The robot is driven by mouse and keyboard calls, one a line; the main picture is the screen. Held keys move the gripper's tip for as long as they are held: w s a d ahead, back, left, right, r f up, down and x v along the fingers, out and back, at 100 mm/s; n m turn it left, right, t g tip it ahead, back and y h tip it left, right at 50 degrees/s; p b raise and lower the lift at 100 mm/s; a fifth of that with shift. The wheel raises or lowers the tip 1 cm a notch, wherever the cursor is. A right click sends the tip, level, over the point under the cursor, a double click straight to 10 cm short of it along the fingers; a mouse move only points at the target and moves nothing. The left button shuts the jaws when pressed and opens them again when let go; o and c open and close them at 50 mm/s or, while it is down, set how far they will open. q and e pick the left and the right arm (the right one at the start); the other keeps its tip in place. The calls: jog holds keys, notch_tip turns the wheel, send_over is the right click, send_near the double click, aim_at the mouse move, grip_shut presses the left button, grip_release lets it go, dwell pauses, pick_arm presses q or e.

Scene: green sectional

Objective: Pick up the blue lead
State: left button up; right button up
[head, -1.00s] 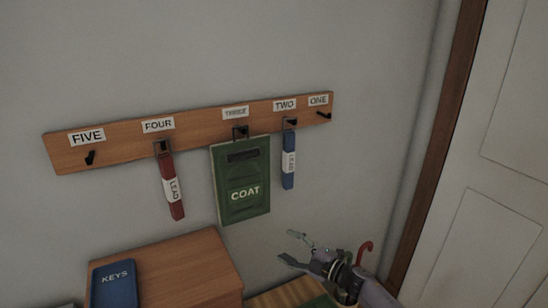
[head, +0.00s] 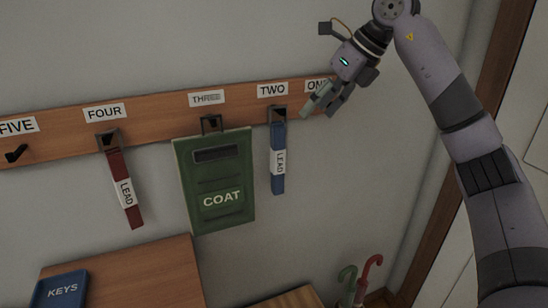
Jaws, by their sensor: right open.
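The blue lead (head: 277,182) hangs from the hook under the label TWO on the wooden wall rack (head: 155,131). It is a narrow blue strap with a white LEAD tag. My right gripper (head: 318,105) is up at the rack, just right of the top of the blue lead and in front of the label ONE. It is open, with its fingers pointing down and left, and it appears apart from the lead. The hook under ONE is hidden behind it. My left gripper is not in the head view.
A green COAT panel (head: 218,216) hangs at THREE, just left of the blue lead. A red lead (head: 118,166) hangs at FOUR. Hook FIVE is empty. Below are a wooden cabinet (head: 140,270) with a blue KEYS tray (head: 62,292) and umbrella handles (head: 371,263). A door frame stands right.

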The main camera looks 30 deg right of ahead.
aim_at(284, 154)
jog(key=p+x, duration=0.1)
jog(key=x, duration=1)
jog(key=shift+a+f, duration=0.15)
jog(key=shift+a, duration=0.1)
jog(key=x, duration=0.2)
jog(key=p+x, duration=0.1)
jog(key=x, duration=0.1)
jog(key=shift+d+f, duration=0.2)
jog(key=shift+w+a+f, duration=0.2)
jog(key=shift+w+f, duration=0.05)
jog(key=shift+f, duration=0.25)
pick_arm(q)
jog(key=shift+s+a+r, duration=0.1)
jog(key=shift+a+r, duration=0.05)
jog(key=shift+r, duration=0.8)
pick_arm(e)
jog(key=shift+c, duration=0.4)
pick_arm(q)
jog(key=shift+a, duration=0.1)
pick_arm(e)
jog(key=c, duration=0.9)
jog(key=shift+r, duration=0.15)
jog(key=shift+c, duration=0.5)
